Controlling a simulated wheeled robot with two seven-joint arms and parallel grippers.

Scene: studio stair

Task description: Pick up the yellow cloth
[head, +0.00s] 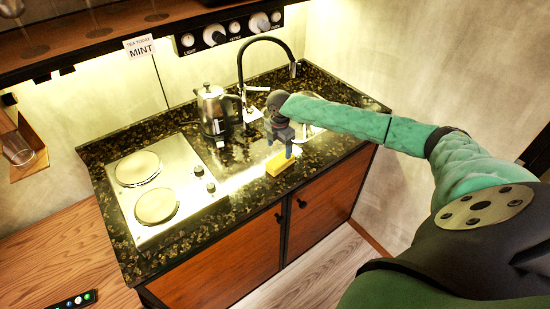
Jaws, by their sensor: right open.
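The yellow cloth (278,165) looks like a small folded yellow block and lies near the front edge of the dark speckled counter, right of the hob. My right gripper (280,149) points down just above and behind it in the head view, with its jaws open. One finger overlaps the cloth's far edge in the picture; I cannot tell whether they touch. My left gripper is not in view.
A steel kettle (212,108) stands left of the black tap (240,70). The two-plate hob (165,190) fills the counter's left part. A sign reading MINT (140,49) hangs from the shelf. A wooden table (60,255) is at lower left.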

